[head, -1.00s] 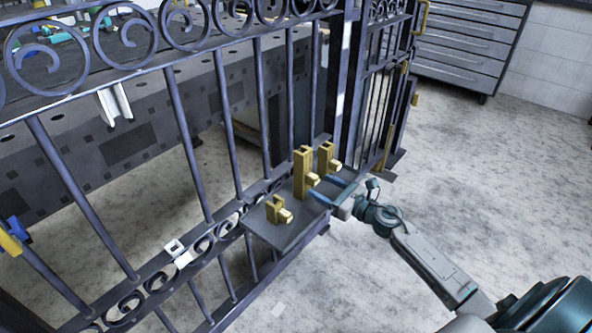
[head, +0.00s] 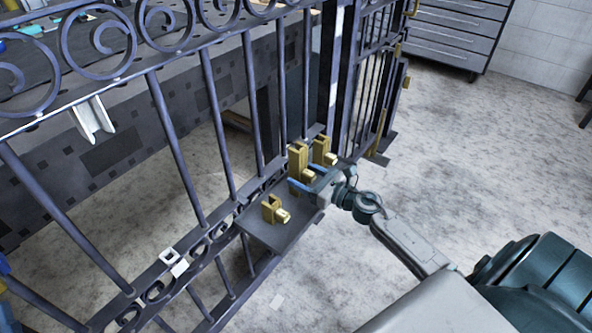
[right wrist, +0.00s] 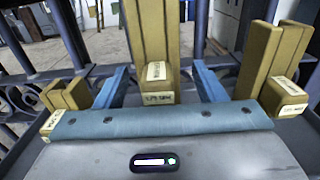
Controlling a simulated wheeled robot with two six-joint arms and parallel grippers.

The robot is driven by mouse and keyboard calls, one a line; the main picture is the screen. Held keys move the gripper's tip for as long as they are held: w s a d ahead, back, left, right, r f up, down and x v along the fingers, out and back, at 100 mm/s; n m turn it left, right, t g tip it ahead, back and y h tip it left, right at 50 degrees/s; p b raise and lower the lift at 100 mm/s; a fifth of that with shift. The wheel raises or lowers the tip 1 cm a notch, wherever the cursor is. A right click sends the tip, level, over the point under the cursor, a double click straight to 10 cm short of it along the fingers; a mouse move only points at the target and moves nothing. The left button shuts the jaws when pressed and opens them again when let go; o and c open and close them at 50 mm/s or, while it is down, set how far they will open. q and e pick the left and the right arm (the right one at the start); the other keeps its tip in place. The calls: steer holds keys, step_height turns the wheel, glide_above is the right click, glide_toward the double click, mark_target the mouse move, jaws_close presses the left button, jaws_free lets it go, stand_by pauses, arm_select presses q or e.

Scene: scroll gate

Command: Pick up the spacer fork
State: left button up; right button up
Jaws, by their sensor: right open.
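Three yellow forks stand upright on a dark shelf (head: 270,237) fixed to the gate: a short one (head: 273,210), a tall middle one (head: 298,163) and another (head: 322,151) behind it. Each has a small pale label block; I cannot read the labels surely. My right gripper (head: 307,179) is open, its blue fingers either side of the tall middle fork. In the right wrist view, the middle fork (right wrist: 155,45) rises between the open fingers (right wrist: 161,82) with gaps on both sides. The short fork (right wrist: 66,94) is at left and the other fork (right wrist: 282,65) at right. My left gripper is not in view.
The dark iron gate (head: 170,140) with bars and scrolls stands behind the shelf. A white bracket (head: 92,118) hangs on its upper rail, and a small white square piece (head: 169,255) sits on the lower rail. The floor (head: 470,160) at right is clear up to grey drawers (head: 455,35).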

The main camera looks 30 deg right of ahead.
steer(key=c, duration=1.3)
steer(key=shift+r, duration=0.1)
jaws_close()
